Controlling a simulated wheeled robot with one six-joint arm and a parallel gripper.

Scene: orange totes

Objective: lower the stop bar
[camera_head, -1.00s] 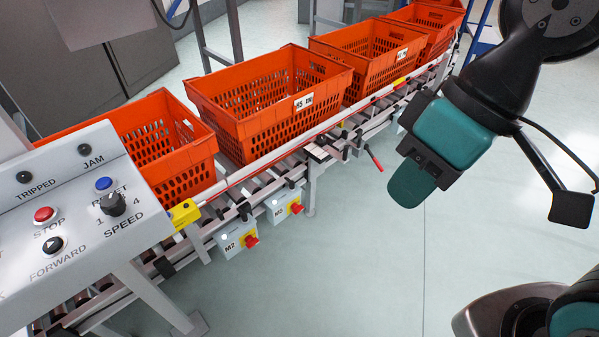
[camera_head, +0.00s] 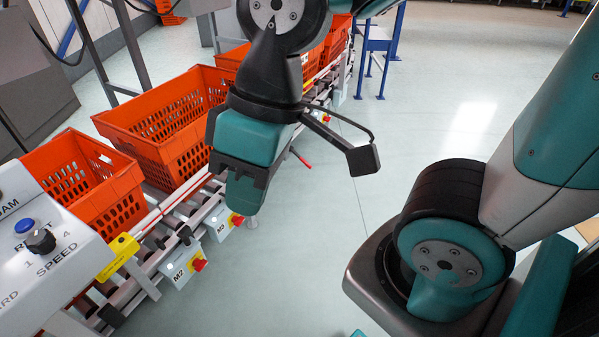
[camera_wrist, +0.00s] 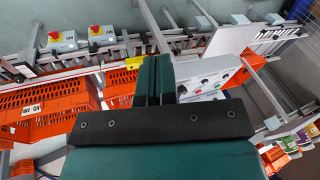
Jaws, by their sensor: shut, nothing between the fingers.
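My gripper (camera_head: 243,192) is shut and empty, hanging over the near side of the roller conveyor (camera_head: 190,205) in the head view. In the wrist view its teal fingers (camera_wrist: 154,80) are together. A red-tipped lever (camera_head: 301,158) sticks out from the conveyor's near side, just right of my gripper in the head view and apart from it. I cannot tell whether it belongs to the stop bar. The stop bar itself is not clearly made out; my gripper and arm cover part of the conveyor.
Orange totes (camera_head: 125,205) stand in a row on the conveyor. A control panel (camera_head: 60,265) is at the left, with a yellow box (camera_head: 118,258) beside it. Motor switch boxes (camera_head: 181,265) hang below the rail. The floor (camera_head: 290,260) in front is clear.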

